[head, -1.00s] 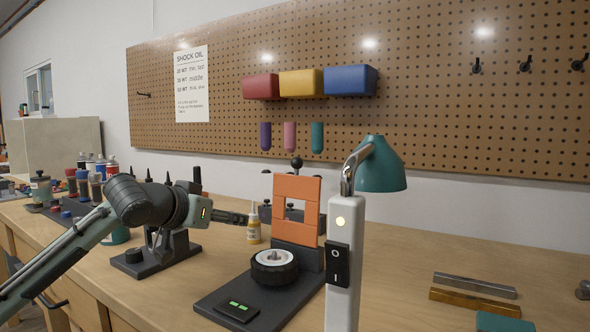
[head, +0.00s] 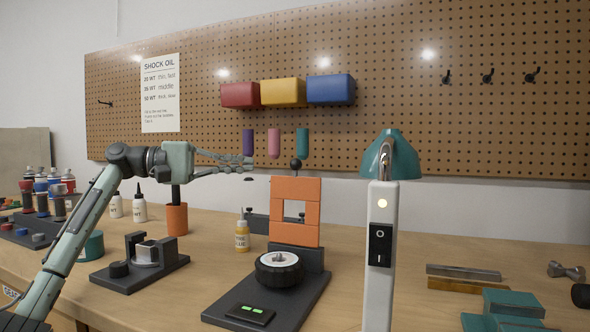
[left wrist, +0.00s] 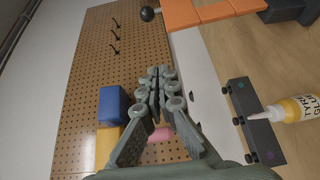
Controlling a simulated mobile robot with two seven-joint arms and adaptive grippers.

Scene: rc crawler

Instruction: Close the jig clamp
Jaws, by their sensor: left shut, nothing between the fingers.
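The jig has a dark base (head: 300,302) with a black tyre on a white wheel (head: 279,268) and two green lights at its front. Behind the wheel stands an orange frame (head: 283,237), which I take to be the clamp; I cannot tell how far it is closed. A black ball knob (head: 295,164) stands above its top; it also shows in the left wrist view (left wrist: 147,14), near the orange frame (left wrist: 195,13). My left gripper (head: 250,166) is shut and empty, raised left of the knob; its fingers show in the left wrist view (left wrist: 160,75). My right gripper is not in view.
A glue bottle (head: 242,237) stands left of the orange frame, before a dark knobbed bar (head: 256,222). A lamp (head: 380,250) rises to the jig's right. A dark stand (head: 140,270) is at left. Metal bars (head: 466,284) lie at right. Coloured bins hang behind.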

